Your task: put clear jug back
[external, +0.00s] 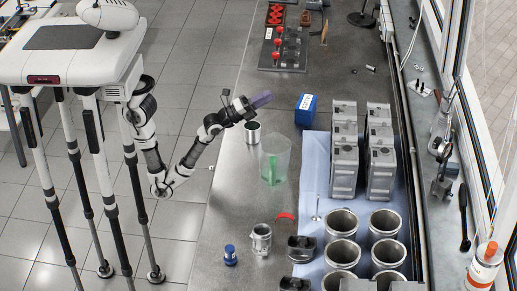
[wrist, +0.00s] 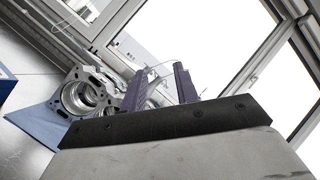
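The clear jug (external: 275,158), greenish and see-through, stands upright on the grey workbench, near its front edge. My gripper (external: 262,99), with purple fingers, is raised behind the jug in the external view, apart from it. In the wrist view my gripper (wrist: 160,88) shows its two fingers apart with nothing held between them. The jug does not show in the wrist view.
A small can (external: 252,131) stands by the jug, and a blue box (external: 306,108) behind it. Grey engine blocks (external: 344,158) and several metal cylinders (external: 342,224) stand on a pale blue mat (external: 314,160). A blue-capped bottle (external: 230,254) stands in front.

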